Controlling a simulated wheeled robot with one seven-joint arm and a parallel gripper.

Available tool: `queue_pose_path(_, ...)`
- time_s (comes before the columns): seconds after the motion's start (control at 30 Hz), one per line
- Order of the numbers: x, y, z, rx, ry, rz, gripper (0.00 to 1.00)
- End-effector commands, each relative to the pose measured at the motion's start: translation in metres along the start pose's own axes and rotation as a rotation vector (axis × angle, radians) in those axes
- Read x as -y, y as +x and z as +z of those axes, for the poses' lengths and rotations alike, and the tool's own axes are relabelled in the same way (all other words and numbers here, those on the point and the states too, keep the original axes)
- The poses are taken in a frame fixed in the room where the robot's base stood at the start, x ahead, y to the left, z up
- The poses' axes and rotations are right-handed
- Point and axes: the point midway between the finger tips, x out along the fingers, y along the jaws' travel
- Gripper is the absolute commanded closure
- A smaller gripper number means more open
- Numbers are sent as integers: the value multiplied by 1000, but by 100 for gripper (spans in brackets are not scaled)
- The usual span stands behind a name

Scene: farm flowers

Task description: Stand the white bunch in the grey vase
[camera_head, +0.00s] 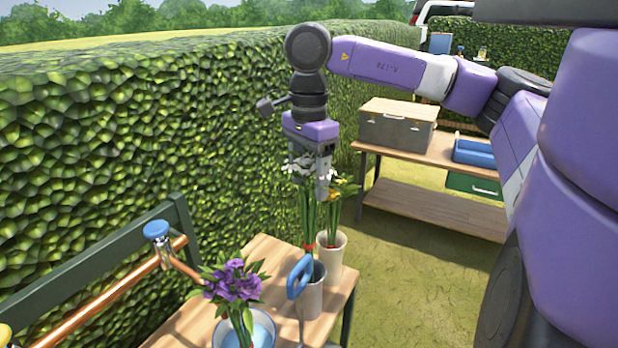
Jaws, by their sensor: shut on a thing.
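The white bunch (306,212) has white blooms, long green stems and a red tie low down. My gripper (318,180) is shut on it, just below the blooms, and holds it upright above the table. The grey vase (312,297) stands on the wooden table (273,256). The stem ends are at or just above the vase's rim in the picture. I cannot tell whether they are inside it or behind it.
A cream vase (331,262) with yellow flowers stands close behind the grey vase. A purple bunch (235,284) stands in a pale blue-and-white container at the front left. A blue-capped copper tap (157,231) and a hedge are left.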

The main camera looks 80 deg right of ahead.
Motion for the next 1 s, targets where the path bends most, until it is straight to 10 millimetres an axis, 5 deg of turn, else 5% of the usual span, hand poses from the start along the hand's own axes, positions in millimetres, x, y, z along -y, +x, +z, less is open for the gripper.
queue_pose_path(1.0, 0, 77, 0, 0, 0, 0, 100)
